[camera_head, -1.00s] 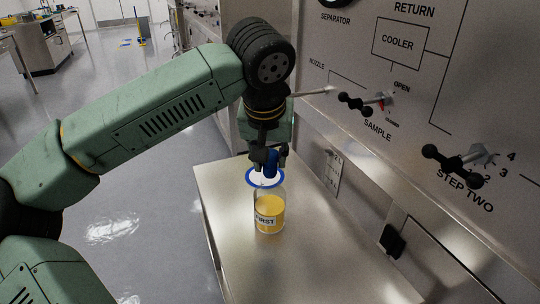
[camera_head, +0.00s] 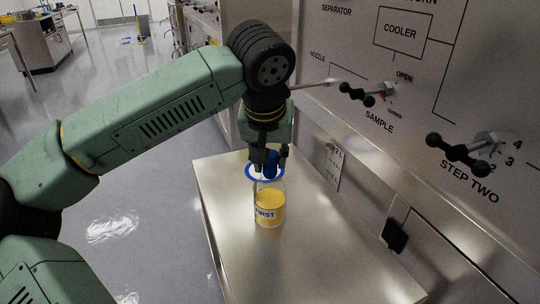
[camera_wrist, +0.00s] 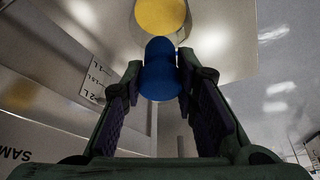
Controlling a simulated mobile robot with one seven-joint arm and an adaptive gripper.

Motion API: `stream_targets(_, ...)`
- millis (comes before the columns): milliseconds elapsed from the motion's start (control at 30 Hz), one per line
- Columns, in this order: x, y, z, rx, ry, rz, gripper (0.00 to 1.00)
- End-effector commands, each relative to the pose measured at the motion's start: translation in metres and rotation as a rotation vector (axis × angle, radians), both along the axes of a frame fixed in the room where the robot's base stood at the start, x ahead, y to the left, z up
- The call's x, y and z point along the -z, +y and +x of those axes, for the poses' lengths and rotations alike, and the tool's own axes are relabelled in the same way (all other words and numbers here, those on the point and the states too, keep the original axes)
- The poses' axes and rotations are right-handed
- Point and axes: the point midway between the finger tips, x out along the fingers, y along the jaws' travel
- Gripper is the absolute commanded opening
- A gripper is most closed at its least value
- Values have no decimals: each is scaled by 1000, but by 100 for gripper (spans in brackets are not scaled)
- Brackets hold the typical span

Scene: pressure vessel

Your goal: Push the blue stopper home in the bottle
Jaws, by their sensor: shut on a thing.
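The bottle (camera_head: 269,207) stands upright on the steel bench, clear-walled, with yellow contents and a label reading "FIRST". A blue ring (camera_head: 251,177) shows around its top. My gripper (camera_head: 269,163) is above it, pointing down, shut on the blue stopper (camera_head: 271,166). In the wrist view the stopper (camera_wrist: 160,75) sits between my fingertips (camera_wrist: 160,72), with the yellow contents of the bottle (camera_wrist: 160,15) beyond it. The stopper overlaps the ring in the head view; I cannot tell whether its lower end is inside the mouth. My fingers hide part of it.
The steel bench top (camera_head: 300,265) is clear around the bottle. A panel (camera_head: 440,90) rises on the right with black-handled valves (camera_head: 365,93) (camera_head: 460,150) sticking out. A nozzle rod (camera_head: 312,84) points left from it, near my wrist. A black fitting (camera_head: 395,236) is on the wall.

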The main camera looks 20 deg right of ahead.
Motion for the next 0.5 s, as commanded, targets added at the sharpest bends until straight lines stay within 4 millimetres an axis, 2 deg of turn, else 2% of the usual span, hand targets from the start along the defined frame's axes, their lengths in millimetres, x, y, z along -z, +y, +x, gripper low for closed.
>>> stream_targets(133, 5, 0, 0, 0, 0, 0, 4)
stream_targets(167, 5, 0, 0, 0, 0, 0, 28)
stream_targets(500, 4, 0, 0, 0, 0, 0, 50)
